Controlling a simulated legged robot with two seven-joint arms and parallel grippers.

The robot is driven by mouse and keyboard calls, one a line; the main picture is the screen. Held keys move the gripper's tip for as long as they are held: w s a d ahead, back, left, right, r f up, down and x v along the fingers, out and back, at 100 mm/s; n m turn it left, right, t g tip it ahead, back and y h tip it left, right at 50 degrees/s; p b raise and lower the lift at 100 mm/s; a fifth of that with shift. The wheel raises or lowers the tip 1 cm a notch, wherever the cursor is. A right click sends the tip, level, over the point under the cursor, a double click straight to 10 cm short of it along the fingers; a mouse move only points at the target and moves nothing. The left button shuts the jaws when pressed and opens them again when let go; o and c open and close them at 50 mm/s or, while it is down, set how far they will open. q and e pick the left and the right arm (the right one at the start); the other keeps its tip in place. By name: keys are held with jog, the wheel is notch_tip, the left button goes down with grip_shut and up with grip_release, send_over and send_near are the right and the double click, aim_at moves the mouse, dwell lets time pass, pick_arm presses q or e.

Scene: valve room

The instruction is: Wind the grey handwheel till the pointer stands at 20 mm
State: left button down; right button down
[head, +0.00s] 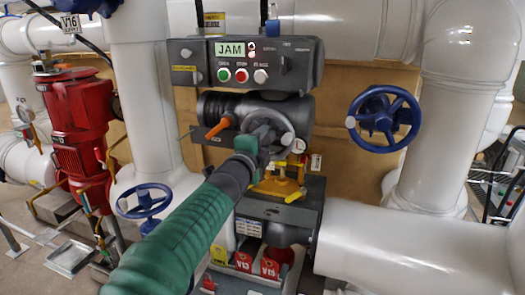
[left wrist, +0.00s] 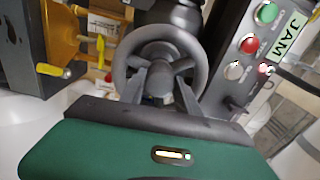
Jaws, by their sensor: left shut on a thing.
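The grey handwheel (head: 276,112) sits on the front of the dark valve actuator below the control box. In the left wrist view the handwheel (left wrist: 160,67) faces me, with its rim, hub and spokes showing. My left gripper (head: 262,134) reaches it from the front. It is shut on the handwheel, its fingers (left wrist: 160,85) in among the spokes. The gripper and the green arm cover part of the wheel in the head view. My right gripper is not in view.
The control box (head: 246,62) shows JAM above green, red and white buttons. An orange lever (head: 217,129) is left of the wheel. Yellow fittings (head: 278,186) lie below it. A blue handwheel (head: 384,117) is at right, another (head: 146,202) at left, beside a red pump (head: 75,125).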

pick_arm(q)
jog(key=m, duration=0.1)
jog(key=m+b, duration=0.1)
jog(key=m, duration=0.1)
jog(key=shift+d+f+m, duration=0.1)
jog(key=shift+f+m, duration=0.2)
jog(key=shift+f, duration=0.1)
jog(key=shift+m+b, duration=0.65)
jog(key=shift+m, duration=0.55)
jog(key=shift+f, duration=0.1)
jog(key=c, duration=1.2)
grip_release()
jog(key=o, duration=0.3)
jog(key=shift+r, duration=0.25)
jog(key=shift+s, duration=0.1)
